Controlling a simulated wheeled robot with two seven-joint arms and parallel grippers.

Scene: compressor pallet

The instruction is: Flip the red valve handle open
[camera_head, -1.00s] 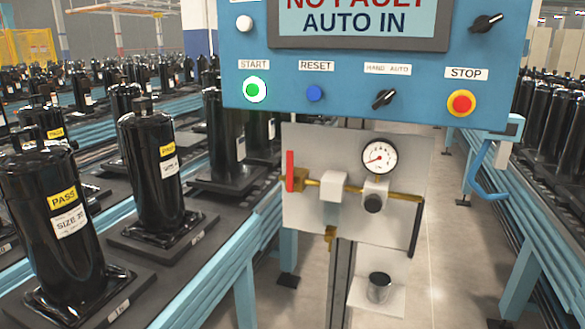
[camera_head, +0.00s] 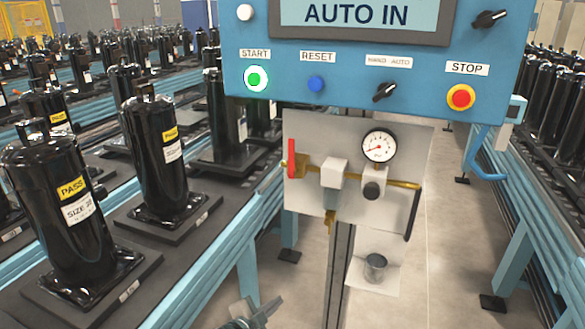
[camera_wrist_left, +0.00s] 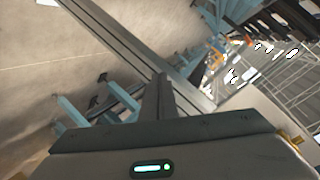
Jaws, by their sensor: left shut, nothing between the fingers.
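The red valve handle (camera_head: 292,158) stands upright at the left end of a brass pipe (camera_head: 312,167), on a pale plate (camera_head: 410,150) below the blue control panel. My left gripper (camera_head: 250,313) shows only in part at the bottom edge of the head view, below and left of the handle and apart from it. In the left wrist view its fingers (camera_wrist_left: 158,95) are together with nothing between them. The handle cannot be made out in the left wrist view. My right gripper is not in view.
The blue control panel (camera_head: 420,75) hangs above the plate, with a green start button (camera_head: 257,79) and a red stop button (camera_head: 460,97). Black compressors (camera_head: 152,160) line the left conveyor. Floor shows below.

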